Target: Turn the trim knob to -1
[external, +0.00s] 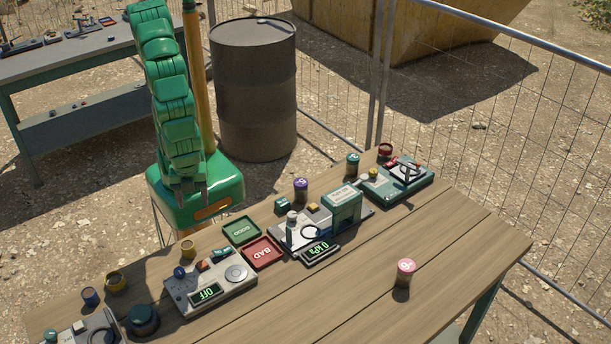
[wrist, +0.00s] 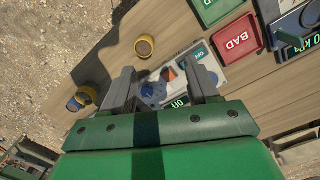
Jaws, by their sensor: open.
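A light grey control box (external: 210,296) with a lit display reading OFF stands near the left part of the wooden table. It has a small blue knob (external: 179,272), orange and dark switches, and a round grey dial (external: 236,272). No label for the trim knob is readable, so I cannot tell which control it is or its setting. The box also shows in the wrist view (wrist: 207,62), with a blue part (wrist: 150,91) between my fingers in the picture. My gripper (external: 187,196) is open and empty, apart from the box, over the table's back edge. The wrist view shows both fingers spread (wrist: 164,80).
Green GOOD (external: 242,231) and red BAD (external: 263,252) trays lie right of the box. A scale device (external: 320,250) and a green device (external: 395,182) stand farther right. Several small jars line the back edge. A pink-topped jar (external: 404,273) stands alone at front right, with bare wood around it.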

